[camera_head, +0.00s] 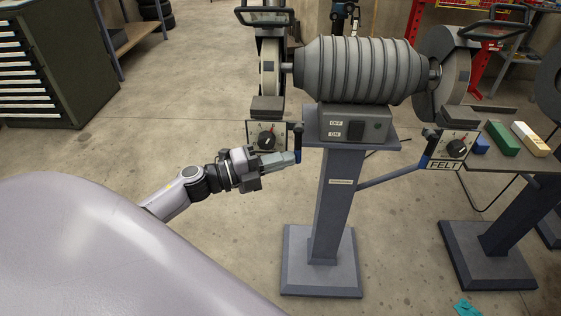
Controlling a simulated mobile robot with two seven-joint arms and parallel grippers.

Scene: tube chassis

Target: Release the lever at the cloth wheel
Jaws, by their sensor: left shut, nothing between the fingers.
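A bench grinder stands on a grey pedestal, with a wheel at each end of its ribbed motor (357,70). At the left wheel (268,68) hangs a control box (262,137) with a black knob. A dark upright lever (299,138) with a blue lower end is at this box's right side. The right box (453,147) reads FELT; no cloth label is readable on the left one. My left gripper (287,158) is shut and empty, its tips beside the lever's lower end. I cannot tell whether they touch. My right gripper is out of view.
A switch box (354,126) marked OFF and ON sits under the motor. A similar lever (429,150) is at the right box. The pedestal base (320,262) is on the floor. Blue, green and yellow-white blocks lie on a table (512,163) at the right.

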